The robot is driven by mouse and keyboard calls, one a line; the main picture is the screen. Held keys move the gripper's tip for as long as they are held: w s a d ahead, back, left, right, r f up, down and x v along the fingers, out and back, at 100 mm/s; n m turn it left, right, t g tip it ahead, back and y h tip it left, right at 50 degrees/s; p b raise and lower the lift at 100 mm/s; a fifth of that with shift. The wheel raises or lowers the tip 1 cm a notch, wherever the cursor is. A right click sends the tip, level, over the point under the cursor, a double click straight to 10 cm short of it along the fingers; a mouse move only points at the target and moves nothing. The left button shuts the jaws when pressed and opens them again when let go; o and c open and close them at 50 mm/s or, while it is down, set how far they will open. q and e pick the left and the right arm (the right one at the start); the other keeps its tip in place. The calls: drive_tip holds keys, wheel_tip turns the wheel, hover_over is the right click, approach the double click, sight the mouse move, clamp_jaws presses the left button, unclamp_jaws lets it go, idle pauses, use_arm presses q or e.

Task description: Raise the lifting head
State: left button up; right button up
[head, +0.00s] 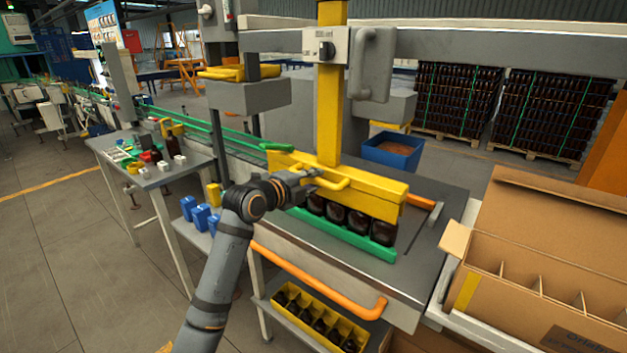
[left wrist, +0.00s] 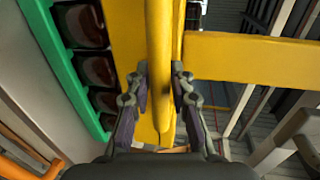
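The yellow lifting head (head: 375,190) hangs low on its yellow vertical column (head: 331,110), just over a row of dark amber bottles (head: 357,220). A yellow bar handle (head: 333,184) sticks out on its front; it also shows in the left wrist view (left wrist: 159,40). My left gripper (head: 308,178) is at this handle. In the left wrist view its fingers (left wrist: 160,75) lie on either side of the bar, close against it, and look shut on it. My right gripper is not in view.
A green rail (head: 340,238) runs in front of the bottles. An orange bar (head: 320,282) edges the bench front. An open divided carton (head: 545,265) stands at the right. A side table (head: 150,170) with small parts is at the left.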

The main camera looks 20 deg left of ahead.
use_arm(q)
clamp_jaws()
drive_tip(key=p, duration=1)
approach(328, 109)
drive_tip(key=x, duration=0.2)
drive_tip(key=f+x, duration=0.1)
drive_tip(key=x, duration=0.1)
drive_tip(key=shift+w+f, duration=0.1)
drive_tip(key=shift+r+p, duration=0.35)
drive_tip(key=shift+r, duration=0.25)
drive_tip(key=o, duration=0.5)
unclamp_jaws()
drive_tip(key=shift+o, duration=0.2)
drive_tip(key=shift+a+f, duration=0.1)
